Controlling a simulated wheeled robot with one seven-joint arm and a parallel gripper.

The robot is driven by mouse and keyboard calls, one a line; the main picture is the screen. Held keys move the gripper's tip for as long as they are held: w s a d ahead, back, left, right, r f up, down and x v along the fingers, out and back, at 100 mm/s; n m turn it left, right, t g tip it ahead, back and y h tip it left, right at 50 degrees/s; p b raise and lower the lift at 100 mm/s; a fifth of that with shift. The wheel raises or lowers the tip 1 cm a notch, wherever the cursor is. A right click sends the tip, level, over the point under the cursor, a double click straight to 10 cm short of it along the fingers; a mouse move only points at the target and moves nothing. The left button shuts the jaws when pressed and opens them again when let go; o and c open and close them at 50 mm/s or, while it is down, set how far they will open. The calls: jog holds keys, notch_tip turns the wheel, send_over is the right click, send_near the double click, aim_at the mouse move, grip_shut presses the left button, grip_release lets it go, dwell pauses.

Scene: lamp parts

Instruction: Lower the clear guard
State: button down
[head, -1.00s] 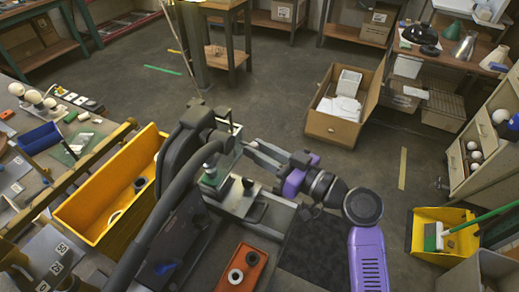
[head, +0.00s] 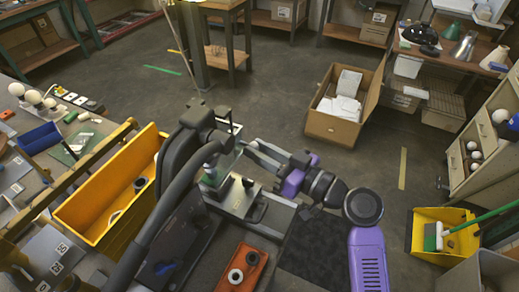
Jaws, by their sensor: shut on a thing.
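The clear guard (head: 229,148) is a see-through panel on the dark bench machine in the middle of the head view. It stands raised above the machine's grey bed (head: 240,192), and much of its outline is hard to make out. My gripper (head: 251,150) reaches in from the right on my purple and black arm. Its fingers are shut at the guard's right edge. The exact contact is small and partly hidden.
An orange tray with rings (head: 258,255) lies in front of the machine. A long yellow bin (head: 88,222) stands to its left. A thick dark machine arm and hose (head: 165,220) rise beside the guard. An open cardboard box (head: 335,128) sits on the floor behind.

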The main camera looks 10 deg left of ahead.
jog(key=shift+f, duration=0.1)
notch_tip(320, 180, down, 10)
jog(key=b, duration=1.1)
jog(key=c, duration=1.2)
grip_release()
jog(key=shift+d, duration=0.1)
jog(key=b+v, duration=0.1)
jog(key=v, duration=0.6)
jog(key=shift+s+d, duration=0.25)
jog(key=shift+d, duration=0.05)
